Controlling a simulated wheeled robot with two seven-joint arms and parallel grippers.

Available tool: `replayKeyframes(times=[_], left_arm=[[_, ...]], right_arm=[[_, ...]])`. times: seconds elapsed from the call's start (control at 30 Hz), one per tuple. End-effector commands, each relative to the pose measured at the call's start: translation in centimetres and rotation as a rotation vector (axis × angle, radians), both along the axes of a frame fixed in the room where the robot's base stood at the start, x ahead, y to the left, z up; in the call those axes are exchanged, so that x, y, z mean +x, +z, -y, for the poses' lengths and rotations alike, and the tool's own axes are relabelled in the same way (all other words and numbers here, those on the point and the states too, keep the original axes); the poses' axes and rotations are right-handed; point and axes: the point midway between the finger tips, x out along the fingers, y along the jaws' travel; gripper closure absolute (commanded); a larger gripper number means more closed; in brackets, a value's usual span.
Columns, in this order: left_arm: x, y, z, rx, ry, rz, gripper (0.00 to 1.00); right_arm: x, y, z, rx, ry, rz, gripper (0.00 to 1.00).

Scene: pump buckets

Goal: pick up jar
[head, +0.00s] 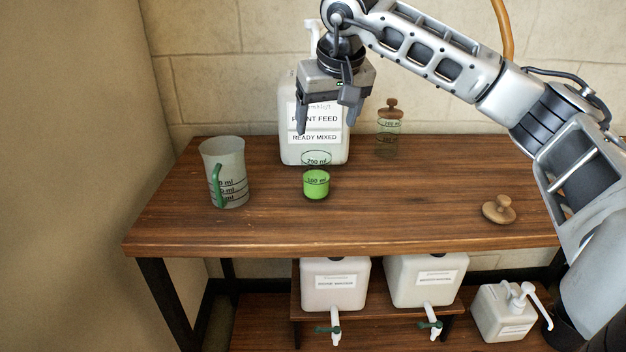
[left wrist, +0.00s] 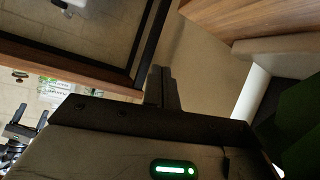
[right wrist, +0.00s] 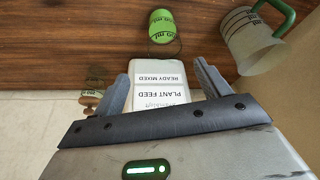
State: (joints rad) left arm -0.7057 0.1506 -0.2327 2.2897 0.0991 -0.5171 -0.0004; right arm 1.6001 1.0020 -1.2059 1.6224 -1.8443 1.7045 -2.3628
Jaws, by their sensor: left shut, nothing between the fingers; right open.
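A clear glass jar (head: 316,184) with green liquid and volume marks stands open on the wooden table, in front of a white plant feed container (head: 315,152). It also shows in the right wrist view (right wrist: 163,27), beyond my fingers. A second clear jar (head: 388,140) with a wooden lid stands at the back, right of the container. My right gripper (head: 328,122) is open and empty, above and behind the green-filled jar, in front of the container's label. My left gripper (left wrist: 162,88) is shut and empty, away from the jars; the head view does not show it.
A clear measuring jug (head: 228,165) with a green handle stands left of the jar. A loose wooden lid (head: 499,210) lies at the right. White containers with taps (head: 334,285) and a pump bottle (head: 503,315) stand below. The table (head: 400,215) is clear at front centre.

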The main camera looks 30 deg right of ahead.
Motion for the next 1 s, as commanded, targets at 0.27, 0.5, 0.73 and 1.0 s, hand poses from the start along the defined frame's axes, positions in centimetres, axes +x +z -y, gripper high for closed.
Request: replayKeyframes(times=[0.27, 0.5, 0.73, 1.0], left_arm=[[0.0, -1.4, 0.3, -0.004, -0.009, -0.026, 1.0], [0.3, -1.8, 0.4, -0.004, -0.012, -0.028, 1.0], [0.3, -2.6, 0.6, -0.006, -0.018, -0.042, 1.0], [0.3, -2.9, 0.7, -0.004, -0.021, -0.052, 1.0]], right_arm=[[2.0, -4.9, 0.4, 0.002, -0.001, -0.001, 0.24], [2.6, -6.5, 0.4, 0.002, 0.002, -0.002, 0.24], [4.0, -9.6, 0.2, 0.002, -0.001, -0.003, 0.24], [4.4, -10.5, 0.4, 0.002, 0.001, 0.0, 0.24]])
